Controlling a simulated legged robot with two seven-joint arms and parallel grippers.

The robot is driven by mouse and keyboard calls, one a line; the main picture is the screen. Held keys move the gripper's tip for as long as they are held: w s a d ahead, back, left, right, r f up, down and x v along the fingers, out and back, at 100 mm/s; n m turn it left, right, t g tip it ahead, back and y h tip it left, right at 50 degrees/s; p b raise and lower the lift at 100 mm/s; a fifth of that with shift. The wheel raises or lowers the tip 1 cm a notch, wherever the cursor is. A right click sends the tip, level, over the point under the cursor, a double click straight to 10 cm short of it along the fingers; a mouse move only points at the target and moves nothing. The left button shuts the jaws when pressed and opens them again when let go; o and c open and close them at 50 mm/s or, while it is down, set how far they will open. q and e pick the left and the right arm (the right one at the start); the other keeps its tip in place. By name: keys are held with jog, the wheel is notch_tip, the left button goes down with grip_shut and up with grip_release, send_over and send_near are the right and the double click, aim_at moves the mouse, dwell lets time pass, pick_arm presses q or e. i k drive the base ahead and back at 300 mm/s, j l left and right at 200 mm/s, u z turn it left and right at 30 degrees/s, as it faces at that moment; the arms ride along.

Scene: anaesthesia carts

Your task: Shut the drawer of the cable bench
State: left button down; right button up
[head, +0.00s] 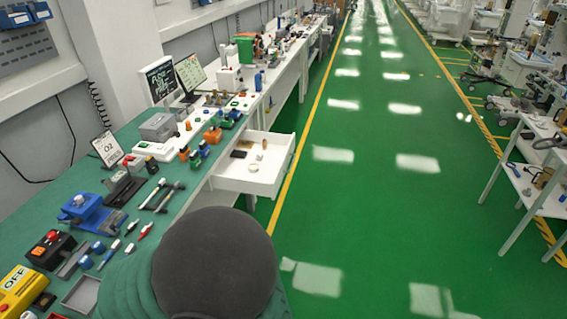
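The white drawer (276,181) stands pulled out from the front of the long bench (232,131), left of the picture's middle. It juts into the green aisle. Inside it lie a dark flat item (238,154), a pale round item (253,168) and a small brownish item (264,144). The bench has a green top toward the near left and a white top farther back. Neither of my grippers is in view, so their states do not show.
A large dark grey rounded shape (215,265) hides part of the near bench; I cannot tell what it is. Tools and devices crowd the bench top. The green floor (370,230) right of the drawer is clear. A white table (540,190) stands at the right.

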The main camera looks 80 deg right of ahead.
aim_at(232, 174)
jog(key=z, duration=2.85)
jog(key=i+j, duration=0.2)
jog(key=i, duration=0.3)
jog(key=i+j, duration=0.2)
jog(key=i, duration=0.3)
jog(key=i+j, duration=0.2)
jog(key=i, duration=0.35)
jog(key=i+j, duration=0.2)
jog(key=i, duration=0.3)
